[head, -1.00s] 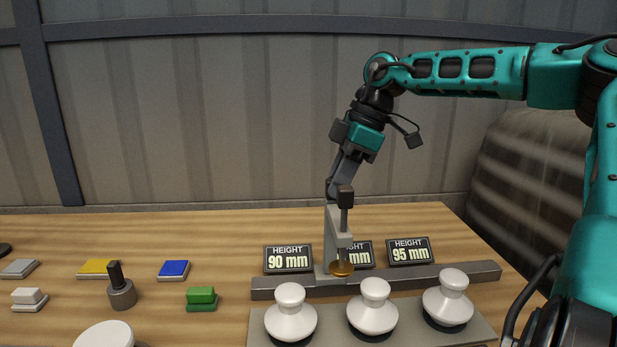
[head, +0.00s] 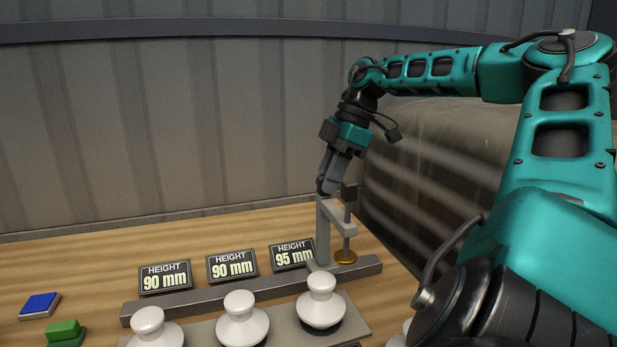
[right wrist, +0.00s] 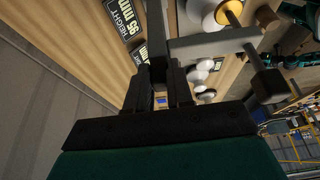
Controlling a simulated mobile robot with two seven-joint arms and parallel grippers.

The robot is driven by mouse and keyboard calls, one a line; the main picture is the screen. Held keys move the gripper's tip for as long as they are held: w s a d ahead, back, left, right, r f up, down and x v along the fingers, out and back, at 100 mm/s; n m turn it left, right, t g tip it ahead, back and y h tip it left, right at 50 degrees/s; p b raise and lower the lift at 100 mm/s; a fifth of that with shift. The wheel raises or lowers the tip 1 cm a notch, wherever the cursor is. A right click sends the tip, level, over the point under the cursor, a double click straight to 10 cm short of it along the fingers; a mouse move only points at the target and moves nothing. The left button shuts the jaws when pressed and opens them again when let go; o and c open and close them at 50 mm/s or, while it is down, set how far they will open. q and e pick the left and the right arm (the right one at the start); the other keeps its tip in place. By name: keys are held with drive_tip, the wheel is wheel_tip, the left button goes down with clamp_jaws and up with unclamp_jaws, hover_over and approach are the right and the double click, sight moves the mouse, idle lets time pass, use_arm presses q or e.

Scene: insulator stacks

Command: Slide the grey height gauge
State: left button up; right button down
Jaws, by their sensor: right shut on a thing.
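The grey height gauge (head: 325,232) stands upright on the dark grey rail (head: 205,298), near the rail's right end. Its side arm carries a spindle with a brass foot (head: 346,257). My right gripper (head: 326,188) is shut on the top of the gauge's post. In the right wrist view the gauge post (right wrist: 157,40) sits between the fingers of my right gripper (right wrist: 158,92). Three white insulators (head: 242,322) stand in a row on a grey plate in front of the rail. The brass foot is behind and right of the rightmost insulator (head: 320,305). My left gripper is not in view.
Three height displays stand behind the rail: 90 mm (head: 165,278), 90 mm (head: 232,266) and 95 mm (head: 292,254). A blue block (head: 40,304) and a green block (head: 64,332) lie at the left. The rail ends near the table's right edge.

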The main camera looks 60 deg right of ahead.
drive_tip(key=s+d, duration=0.3)
drive_tip(key=d, duration=0.1)
drive_tip(key=shift+s+d+f, duration=0.1)
drive_tip(key=shift+s+f, duration=0.1)
drive_tip(key=shift+s, duration=0.2)
drive_tip(key=c, duration=1.1)
unclamp_jaws()
drive_tip(key=shift+o, duration=0.5)
drive_tip(key=shift+r, duration=0.1)
drive_tip(key=shift+r, duration=0.1)
drive_tip(key=p+v, duration=0.2)
drive_tip(key=v, duration=1)
drive_tip(key=shift+r, duration=0.35)
drive_tip(key=shift+w, duration=0.1)
